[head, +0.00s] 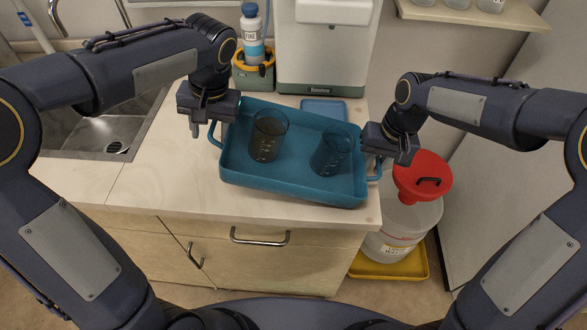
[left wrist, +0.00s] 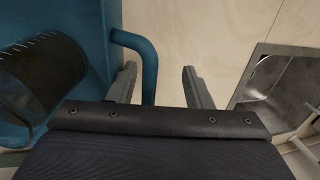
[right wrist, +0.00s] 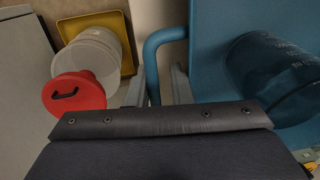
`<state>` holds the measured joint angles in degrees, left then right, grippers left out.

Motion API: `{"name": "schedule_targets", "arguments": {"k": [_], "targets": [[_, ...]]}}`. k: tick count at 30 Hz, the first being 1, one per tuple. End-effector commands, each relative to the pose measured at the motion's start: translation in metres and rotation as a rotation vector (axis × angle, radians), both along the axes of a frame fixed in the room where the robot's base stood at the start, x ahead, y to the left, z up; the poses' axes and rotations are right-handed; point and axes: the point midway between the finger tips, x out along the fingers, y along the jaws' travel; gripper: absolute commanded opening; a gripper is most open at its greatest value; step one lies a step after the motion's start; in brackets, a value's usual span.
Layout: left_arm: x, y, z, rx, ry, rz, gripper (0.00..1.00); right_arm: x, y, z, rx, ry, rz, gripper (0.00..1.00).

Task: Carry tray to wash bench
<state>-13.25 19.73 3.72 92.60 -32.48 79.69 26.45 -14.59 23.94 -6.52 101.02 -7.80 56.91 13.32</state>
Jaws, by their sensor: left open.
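The blue tray (head: 290,185) sits on the pale counter, slightly turned, holding two dark glass beakers (head: 268,136) (head: 331,150). My left gripper (head: 212,131) is at the tray's left handle. In the left wrist view, its fingers are open and well apart, with the handle (left wrist: 149,65) between them, nearer the tray-side finger. My right gripper (head: 386,168) is at the right handle. In the right wrist view, that handle (right wrist: 152,62) runs between the fingers, close to the outer one. Whether they grip it cannot be told. The wash bench may be the sink counter at left.
A metal sink (head: 100,135) is at left. A labelled bottle (head: 252,38) in a holder and a white machine (head: 322,45) stand behind the tray, with a small blue pad (head: 323,106). The counter between sink and tray is clear.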

Motion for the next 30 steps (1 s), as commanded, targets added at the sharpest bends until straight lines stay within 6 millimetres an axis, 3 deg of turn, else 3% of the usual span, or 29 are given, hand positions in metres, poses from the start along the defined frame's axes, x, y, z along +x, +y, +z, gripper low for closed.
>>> {"name": "schedule_targets", "arguments": {"k": [1, 3, 4, 7, 11, 20, 30], "targets": [[-0.001, -0.01, -0.001, -0.016, 0.0, -0.015, 0.63, 0.0, 0.01, 0.004, 0.017, -0.008, 0.01, 0.31], [-0.001, -0.01, -0.001, -0.016, 0.0, -0.015, 0.63, 0.0, 0.01, 0.004, 0.017, -0.008, 0.009, 0.31], [-0.001, -0.01, -0.001, -0.016, 0.0, -0.015, 0.63, 0.001, 0.01, 0.004, 0.017, -0.008, 0.009, 0.23], [-0.001, -0.01, -0.001, -0.016, 0.0, -0.016, 0.63, 0.001, 0.01, 0.004, 0.017, -0.009, 0.008, 0.36], [-0.001, -0.01, -0.001, -0.016, 0.001, -0.016, 0.63, 0.001, 0.009, 0.007, 0.017, -0.01, 0.008, 0.38], [-0.001, -0.01, -0.001, -0.016, 0.0, -0.016, 0.65, 0.002, 0.0, 0.046, 0.014, -0.013, 0.007, 0.38], [0.0, -0.01, 0.0, -0.017, -0.001, -0.015, 0.65, 0.001, -0.009, 0.079, 0.009, -0.006, 0.008, 0.47]]}}
